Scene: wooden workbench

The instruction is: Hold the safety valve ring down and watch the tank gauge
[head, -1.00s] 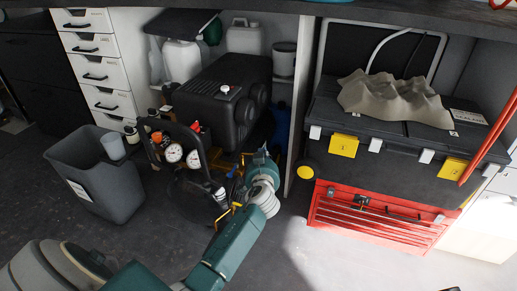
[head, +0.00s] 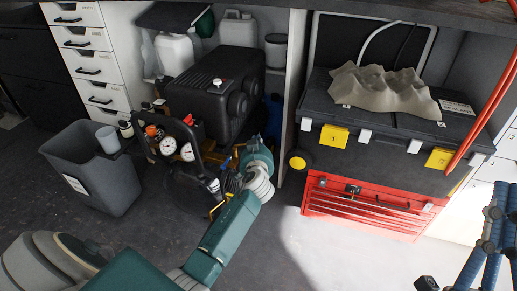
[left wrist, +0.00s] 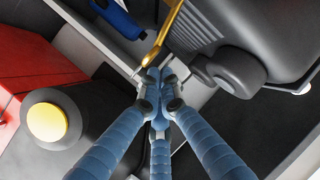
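The head view hides these fingertips behind my wrist. I cannot make out the safety valve ring. My right gripper (head: 490,235) shows partly at the lower right, away from the compressor.
A grey bin (head: 92,172) stands left of the compressor. A red tool chest (head: 365,208) and a black case (head: 390,118) with yellow tags stand to the right. A divider panel (head: 295,85) rises behind my left wrist. The floor in front is clear.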

